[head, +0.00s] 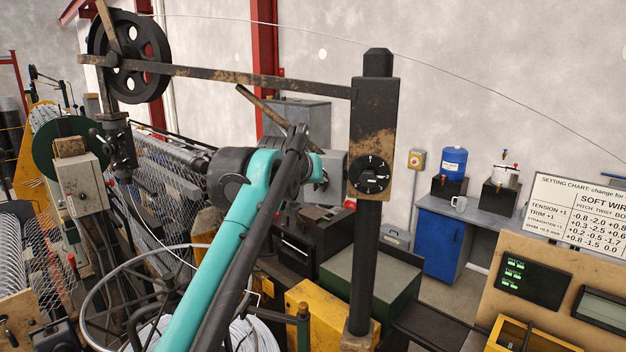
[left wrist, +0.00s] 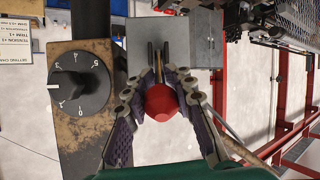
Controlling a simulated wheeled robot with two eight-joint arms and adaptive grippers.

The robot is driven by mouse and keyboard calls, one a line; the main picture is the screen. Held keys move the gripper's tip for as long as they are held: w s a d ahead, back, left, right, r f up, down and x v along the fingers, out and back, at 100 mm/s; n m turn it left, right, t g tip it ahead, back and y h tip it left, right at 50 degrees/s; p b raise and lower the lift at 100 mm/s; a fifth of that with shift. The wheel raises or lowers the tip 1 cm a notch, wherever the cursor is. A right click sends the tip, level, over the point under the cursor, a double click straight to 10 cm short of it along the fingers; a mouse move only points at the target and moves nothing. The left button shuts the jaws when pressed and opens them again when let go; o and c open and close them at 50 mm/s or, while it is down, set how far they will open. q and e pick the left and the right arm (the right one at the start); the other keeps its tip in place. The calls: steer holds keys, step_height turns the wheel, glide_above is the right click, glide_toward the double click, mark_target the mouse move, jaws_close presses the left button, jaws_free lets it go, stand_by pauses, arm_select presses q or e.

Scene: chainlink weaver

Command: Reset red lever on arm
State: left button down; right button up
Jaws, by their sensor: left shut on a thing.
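The red ball knob (left wrist: 161,102) of the lever shows in the left wrist view, between the fingers of my left gripper (left wrist: 158,76). The fingers press on it from both sides. Two thin dark rods stand just beyond the fingertips, in front of a grey box (left wrist: 192,40). In the head view my teal left arm reaches up to beside the dark post (head: 376,230), and the arm hides the knob and most of the gripper. My right gripper is not in view.
A black numbered dial (head: 369,174) sits on the rusty post plate, close beside my left gripper; it also shows in the wrist view (left wrist: 80,85). A rusty horizontal bar (head: 240,76) runs from the post to a black wheel (head: 130,57). A rusty rod slants close by.

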arm_select(q)
steer(key=shift+r, duration=0.1)
steer(key=c, duration=1.2)
jaws_free()
steer(key=shift+w, duration=0.2)
steer(key=v, duration=1.2)
